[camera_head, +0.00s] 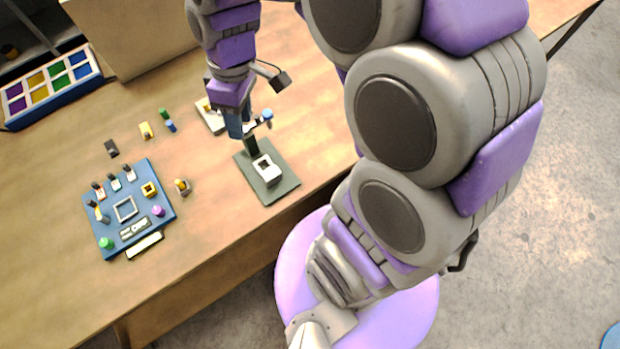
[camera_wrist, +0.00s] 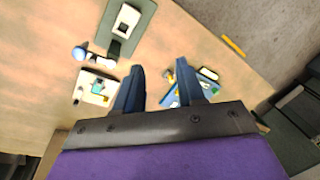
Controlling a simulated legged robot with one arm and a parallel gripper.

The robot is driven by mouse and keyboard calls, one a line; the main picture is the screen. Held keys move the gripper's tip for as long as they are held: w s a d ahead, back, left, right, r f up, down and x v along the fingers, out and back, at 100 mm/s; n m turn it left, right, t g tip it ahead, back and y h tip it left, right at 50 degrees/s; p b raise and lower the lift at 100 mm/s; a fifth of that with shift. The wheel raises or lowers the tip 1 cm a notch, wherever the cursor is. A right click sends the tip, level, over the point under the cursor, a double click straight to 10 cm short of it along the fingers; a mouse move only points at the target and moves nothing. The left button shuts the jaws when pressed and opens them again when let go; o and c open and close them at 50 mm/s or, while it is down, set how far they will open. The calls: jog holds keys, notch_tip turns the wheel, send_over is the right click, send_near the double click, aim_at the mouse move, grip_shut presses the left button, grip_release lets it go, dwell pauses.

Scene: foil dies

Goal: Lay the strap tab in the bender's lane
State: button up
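My gripper (camera_wrist: 161,88) is open, its two dark blue fingers apart with only bare bench between them. In the head view my gripper (camera_head: 238,128) points down over the bench, just behind the grey-green plate (camera_head: 284,186). On that plate stands a device with a white block (camera_head: 266,169) and a dark upright, likely the bender. In the wrist view the white block (camera_wrist: 126,20) is at top left, beyond the fingers. Its lane is too small to make out. I cannot tell which small piece is the strap tab; a pale strip (camera_head: 145,245) lies along the blue board's front edge.
The blue board (camera_head: 112,178) holds several small parts. A white fixture (camera_head: 209,112) is beside my gripper, partly hidden. Loose small pieces, including a yellow one (camera_head: 146,130), lie behind the board. A tray of coloured compartments (camera_head: 52,112) is at back left. The front-left bench is clear.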

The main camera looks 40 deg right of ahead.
jog(key=s+d+m+h, duration=0.1)
jog(key=s+d+m, duration=0.2)
jog(key=s+m, duration=0.5)
jog(key=s, duration=1)
jog(key=shift+s+d+f+m+g+h, duration=0.2)
jog(key=shift+s+m+g+h, duration=0.1)
jog(key=shift+s+m+h, duration=0.1)
